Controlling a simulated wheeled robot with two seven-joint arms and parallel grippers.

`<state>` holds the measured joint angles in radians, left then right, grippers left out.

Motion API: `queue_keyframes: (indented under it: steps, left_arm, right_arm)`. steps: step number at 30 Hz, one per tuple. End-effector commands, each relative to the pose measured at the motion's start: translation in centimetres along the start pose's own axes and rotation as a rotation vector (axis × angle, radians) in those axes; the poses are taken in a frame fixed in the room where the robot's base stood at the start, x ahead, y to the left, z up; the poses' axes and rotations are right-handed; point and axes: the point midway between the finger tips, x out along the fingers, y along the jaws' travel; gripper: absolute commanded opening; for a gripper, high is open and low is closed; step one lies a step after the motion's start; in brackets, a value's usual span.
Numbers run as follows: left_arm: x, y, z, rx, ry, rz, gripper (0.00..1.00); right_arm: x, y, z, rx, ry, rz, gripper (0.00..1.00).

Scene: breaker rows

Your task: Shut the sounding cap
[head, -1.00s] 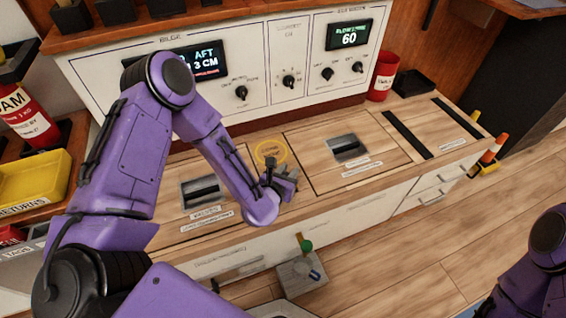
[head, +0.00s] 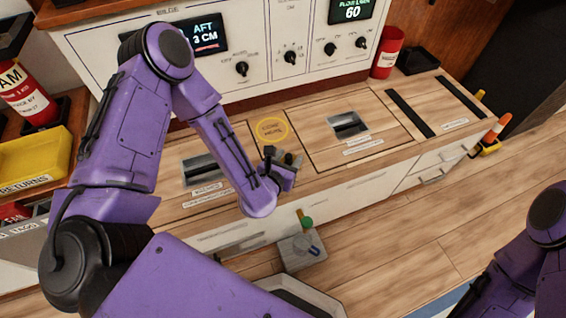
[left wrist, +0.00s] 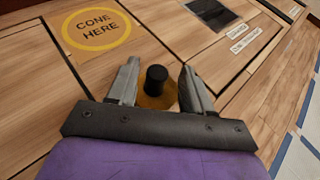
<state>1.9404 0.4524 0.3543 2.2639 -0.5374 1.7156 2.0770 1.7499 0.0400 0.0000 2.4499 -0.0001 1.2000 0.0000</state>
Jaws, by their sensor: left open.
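In the left wrist view, what looks like the sounding cap is a round brass-coloured disc (left wrist: 158,98) with an upright black knob (left wrist: 156,77). It is set in the wooden counter top near its front edge. My left gripper (left wrist: 157,68) is open, with one grey finger on each side of the knob and visible gaps between. In the head view my left gripper (head: 281,165) is over the counter's front part, and its fingers and wrist hide most of the cap. I cannot tell whether the cap is seated. My right gripper is out of view.
A yellow "CONE HERE" ring (head: 272,132) is marked on the counter (head: 310,150) behind the gripper. Recessed latches (head: 346,124) sit either side. A control panel with knobs (head: 290,57) rises behind. A grey block (head: 302,248) with a green knob stands below the counter front.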

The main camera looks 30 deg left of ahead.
Motion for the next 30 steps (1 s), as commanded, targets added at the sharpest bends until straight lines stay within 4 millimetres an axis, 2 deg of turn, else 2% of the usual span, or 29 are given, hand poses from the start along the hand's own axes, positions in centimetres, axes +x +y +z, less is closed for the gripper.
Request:
queue_keyframes:
  steps: [1, 6, 10, 14, 30]
  left_arm:
    - [-1.4, -0.1, 0.1, 0.0, 0.003, -0.002, 0.5]
    - [-5.3, -0.1, 0.1, 0.0, 0.003, -0.002, 0.5]
    - [-7.1, -0.1, 0.0, 0.001, 0.002, -0.002, 0.5]
    - [-7.7, 0.0, 0.0, 0.0, 0.0, -0.001, 0.5]
    - [-7.7, 0.0, 0.0, 0.0, 0.0, -0.001, 0.5]
  right_arm:
    - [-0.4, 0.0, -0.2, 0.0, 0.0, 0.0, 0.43]
    - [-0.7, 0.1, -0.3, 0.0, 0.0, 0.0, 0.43]
    - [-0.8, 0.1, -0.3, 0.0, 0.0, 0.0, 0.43]
    - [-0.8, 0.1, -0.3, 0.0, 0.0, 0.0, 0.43]
    - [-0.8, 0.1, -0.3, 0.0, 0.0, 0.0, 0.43]
